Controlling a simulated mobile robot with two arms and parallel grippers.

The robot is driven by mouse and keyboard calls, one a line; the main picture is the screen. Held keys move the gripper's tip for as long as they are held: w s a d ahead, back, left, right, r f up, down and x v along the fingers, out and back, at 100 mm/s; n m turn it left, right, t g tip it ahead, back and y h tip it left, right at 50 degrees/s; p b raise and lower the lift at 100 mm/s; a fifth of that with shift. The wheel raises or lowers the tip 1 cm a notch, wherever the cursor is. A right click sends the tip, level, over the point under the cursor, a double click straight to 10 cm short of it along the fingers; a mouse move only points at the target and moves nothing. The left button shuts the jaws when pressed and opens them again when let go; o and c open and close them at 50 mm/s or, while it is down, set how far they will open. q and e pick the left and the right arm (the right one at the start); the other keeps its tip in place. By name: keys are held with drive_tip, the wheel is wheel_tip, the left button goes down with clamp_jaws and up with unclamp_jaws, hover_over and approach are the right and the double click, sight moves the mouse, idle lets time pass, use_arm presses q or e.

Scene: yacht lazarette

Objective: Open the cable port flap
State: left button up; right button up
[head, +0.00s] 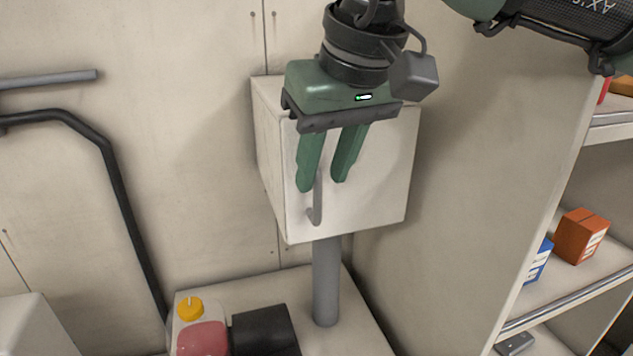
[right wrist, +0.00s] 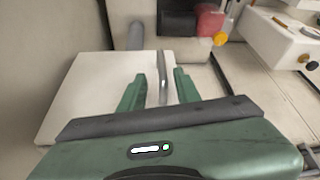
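The cable port flap appears to be the white front face (head: 382,180) of a box on the wall; it looks flush and closed. A slim grey bar handle (head: 317,208) stands on it, left of its middle. My right gripper (head: 322,184) is in front of the flap with its green fingers open, one on each side of the handle. In the right wrist view the handle (right wrist: 162,75) lies between the fingertips with gaps beside it. Its upper part is hidden behind the gripper in the head view. My left gripper is not in view.
A grey pipe (head: 326,285) runs down from the box to a ledge. A red and black item (head: 203,338) with a yellow knob (head: 190,308) stands below left. A black bent pipe (head: 125,200) is on the left wall. Shelves with an orange box (head: 580,236) stand right.

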sight(319, 186)
drive_tip(key=f, duration=0.3)
drive_tip(key=shift+w+a+p, duration=0.1)
drive_tip(key=shift+a+p, duration=0.25)
drive_tip(key=shift+p, duration=0.05)
drive_tip(key=shift+w+a+f, duration=0.1)
drive_tip(key=shift+w+f, duration=0.25)
drive_tip(key=shift+f, duration=0.1)
drive_tip(key=shift+s, duration=0.1)
clamp_jaws()
drive_tip(key=shift+r, duration=0.1)
idle(0.5)
